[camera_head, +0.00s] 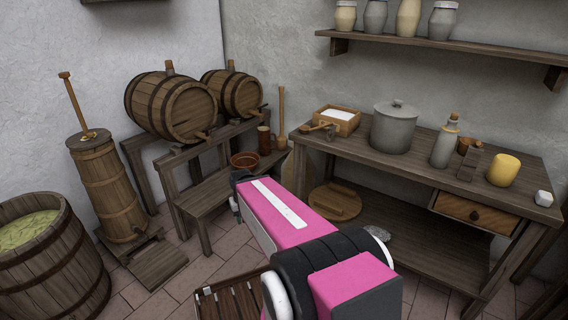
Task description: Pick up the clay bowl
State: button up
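A reddish-brown clay bowl (245,160) stands on the low shelf of the barrel stand, below the right-hand barrel. Its open rim shows; its lower part is hidden behind my arm. My pink arm reaches from the bottom of the picture toward it. The dark end of my gripper (238,183) shows just in front of and below the bowl in the picture. The fingers are too small and covered to tell whether they are open or shut. I cannot tell whether they touch the bowl.
A brown mug (264,140) stands right of the bowl, near an upright wooden tool (281,115). The barrel stand (200,200) holds two barrels. A worktable (420,160) with a grey pot (394,128) stands at right. A slatted wooden thing (225,300) lies at the bottom.

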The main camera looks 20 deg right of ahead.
aim_at(250, 161)
jog(key=z, duration=0.3)
jog(key=i+j+z, duration=0.1)
jog(key=j, duration=0.25)
jog(key=i+j+z, duration=0.15)
jog(key=i+j, duration=0.15)
jog(key=i+j+z, duration=0.1)
jog(key=j, duration=0.3)
jog(key=i+j+z, duration=0.1)
jog(key=i+j, duration=0.15)
jog(key=j, duration=0.15)
